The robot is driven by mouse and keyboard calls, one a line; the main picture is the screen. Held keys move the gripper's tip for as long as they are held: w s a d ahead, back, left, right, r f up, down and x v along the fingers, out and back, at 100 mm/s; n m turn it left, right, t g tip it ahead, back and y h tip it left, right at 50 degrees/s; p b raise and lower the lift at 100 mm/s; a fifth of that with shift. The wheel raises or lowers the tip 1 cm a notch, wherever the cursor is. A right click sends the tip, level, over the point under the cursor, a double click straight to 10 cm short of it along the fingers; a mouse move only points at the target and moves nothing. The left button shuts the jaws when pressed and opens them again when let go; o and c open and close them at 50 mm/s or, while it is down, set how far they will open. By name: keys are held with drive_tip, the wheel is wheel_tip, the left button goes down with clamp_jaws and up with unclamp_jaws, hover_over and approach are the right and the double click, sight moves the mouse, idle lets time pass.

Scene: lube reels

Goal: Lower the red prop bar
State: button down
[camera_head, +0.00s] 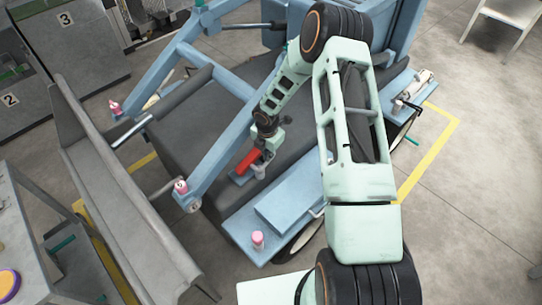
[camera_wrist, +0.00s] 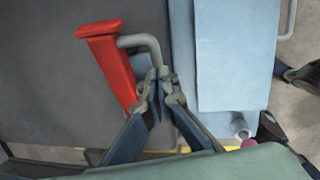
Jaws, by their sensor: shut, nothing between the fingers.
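In the wrist view the red prop bar (camera_wrist: 114,72) runs slanting down from a wider red head at upper left. A grey bent rod (camera_wrist: 146,42) comes out beside that head and curves down toward my fingertips. My gripper (camera_wrist: 158,74) is shut and empty, just right of the bar, with its tips at the lower end of the rod. I cannot tell if they touch. In the head view my gripper (camera_head: 264,158) is small and partly hidden.
A pale blue flat panel (camera_wrist: 235,60) lies right of my gripper. Pink-capped posts (camera_head: 258,240) stand on the machine. A long grey trough (camera_head: 115,180) runs along its left side. Yellow floor lines (camera_head: 430,150) and open floor lie to the right.

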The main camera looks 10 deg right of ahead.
drive_tip(key=d+r, duration=0.3)
drive_tip(key=r, duration=0.7)
drive_tip(key=shift+w+r, duration=0.2)
drive_tip(key=shift+r, duration=0.2)
drive_tip(key=shift+d, duration=0.1)
